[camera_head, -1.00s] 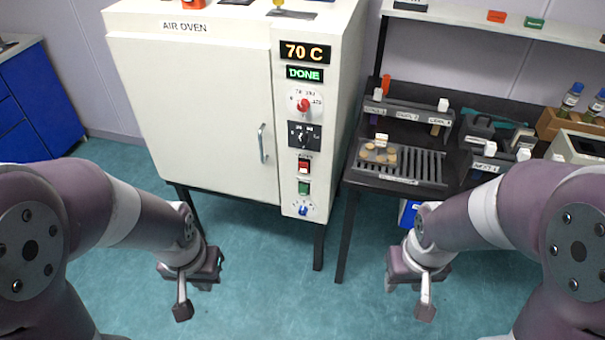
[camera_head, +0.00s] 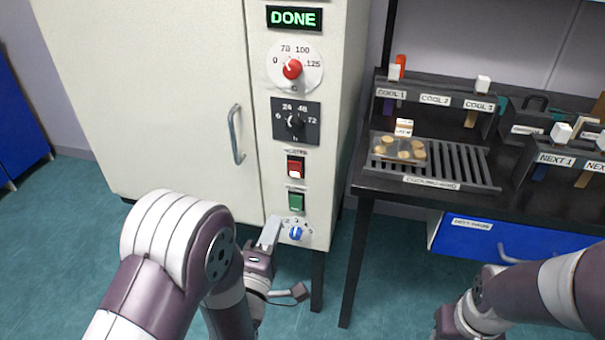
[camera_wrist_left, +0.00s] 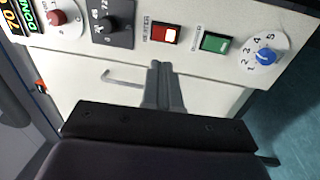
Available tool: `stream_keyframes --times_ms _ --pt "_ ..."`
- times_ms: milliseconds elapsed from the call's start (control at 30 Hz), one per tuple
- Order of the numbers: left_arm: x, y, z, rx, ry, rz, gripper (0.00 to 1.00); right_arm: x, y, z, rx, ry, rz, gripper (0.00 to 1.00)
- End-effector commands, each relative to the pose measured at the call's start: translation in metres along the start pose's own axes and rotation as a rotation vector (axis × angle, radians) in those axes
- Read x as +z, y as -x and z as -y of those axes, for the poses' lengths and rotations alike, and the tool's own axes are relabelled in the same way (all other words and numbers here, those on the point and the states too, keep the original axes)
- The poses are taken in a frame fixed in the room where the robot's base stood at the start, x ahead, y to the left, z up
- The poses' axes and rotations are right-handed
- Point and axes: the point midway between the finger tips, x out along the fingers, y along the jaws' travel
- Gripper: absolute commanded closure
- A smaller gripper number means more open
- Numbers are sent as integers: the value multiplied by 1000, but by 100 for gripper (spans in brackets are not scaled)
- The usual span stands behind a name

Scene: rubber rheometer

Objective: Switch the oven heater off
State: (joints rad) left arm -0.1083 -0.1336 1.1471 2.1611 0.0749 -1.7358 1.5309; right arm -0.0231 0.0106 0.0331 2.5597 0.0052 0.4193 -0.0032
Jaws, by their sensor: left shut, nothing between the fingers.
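The white air oven (camera_head: 150,90) has a control column on its right side. The heater switch (camera_head: 295,167) is a red rocker, part of it lit bright, below the black timer dial (camera_head: 295,122). A green rocker (camera_head: 296,201) sits just below it. In the left wrist view the heater switch (camera_wrist_left: 165,34) lies just beyond the fingertips, beside the green rocker (camera_wrist_left: 214,42). My left gripper (camera_head: 269,232) is shut and empty, low in front of the column; its fingers also show in the left wrist view (camera_wrist_left: 161,70). They appear apart from the switch. My right gripper's fingers are out of frame.
The red temperature knob (camera_head: 292,69) and blue knob (camera_head: 296,233) are on the same column. The door handle (camera_head: 236,135) sticks out to the left. A black bench (camera_head: 370,185) with a slotted rack stands at the right. The display reads DONE.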

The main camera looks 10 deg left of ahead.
Motion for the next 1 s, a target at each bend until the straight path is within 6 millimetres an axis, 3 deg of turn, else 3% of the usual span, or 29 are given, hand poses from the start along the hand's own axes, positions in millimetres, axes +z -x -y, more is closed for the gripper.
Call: stream_keyframes --times_ms 467,1000 --pt "0 -6 -2 10 44 0 100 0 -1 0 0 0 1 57" --pt "0 -113 -1 9 43 0 100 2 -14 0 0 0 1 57"
